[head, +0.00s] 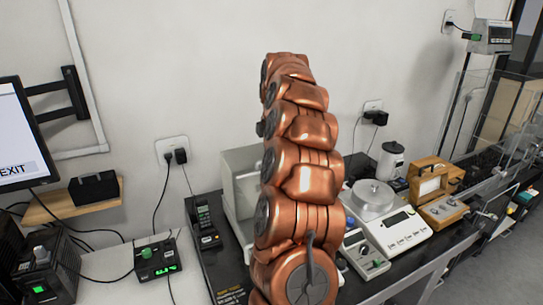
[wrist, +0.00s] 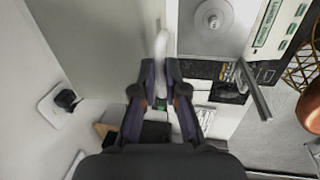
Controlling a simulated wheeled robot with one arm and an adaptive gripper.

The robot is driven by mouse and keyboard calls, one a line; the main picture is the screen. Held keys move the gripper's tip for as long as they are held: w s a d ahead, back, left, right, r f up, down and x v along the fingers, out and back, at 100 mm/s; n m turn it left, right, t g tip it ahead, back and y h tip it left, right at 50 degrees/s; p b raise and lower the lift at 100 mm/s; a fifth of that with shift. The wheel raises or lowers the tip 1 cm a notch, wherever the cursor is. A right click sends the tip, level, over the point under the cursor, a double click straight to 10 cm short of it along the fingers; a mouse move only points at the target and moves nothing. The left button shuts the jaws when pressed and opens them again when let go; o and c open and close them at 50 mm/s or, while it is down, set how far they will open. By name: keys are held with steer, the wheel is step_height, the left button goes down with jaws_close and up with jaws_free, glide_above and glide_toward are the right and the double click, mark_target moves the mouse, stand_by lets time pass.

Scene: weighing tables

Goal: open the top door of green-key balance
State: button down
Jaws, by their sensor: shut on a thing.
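A white glass-sided balance case (head: 232,200) stands on the dark bench in the head view, mostly hidden behind my copper arm. I cannot tell from this view how far the top door is open. The head view does not show my gripper; it is hidden by the arm.
A wooden-cased instrument (head: 431,184) is further right. A black handheld device (head: 204,222) lies left of the case. The wall is close behind.

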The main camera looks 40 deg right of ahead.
steer(key=shift+w+d, duration=0.1)
stand_by(0.3)
steer(key=c, duration=1.2)
jaws_free()
steer(key=shift+r, duration=0.1)
step_height(320, 180, up, 7)
steer(key=s, duration=0.1)
steer(key=shift+s+a, duration=0.2)
steer(key=shift+a, duration=0.1)
steer(key=shift+s, duration=0.1)
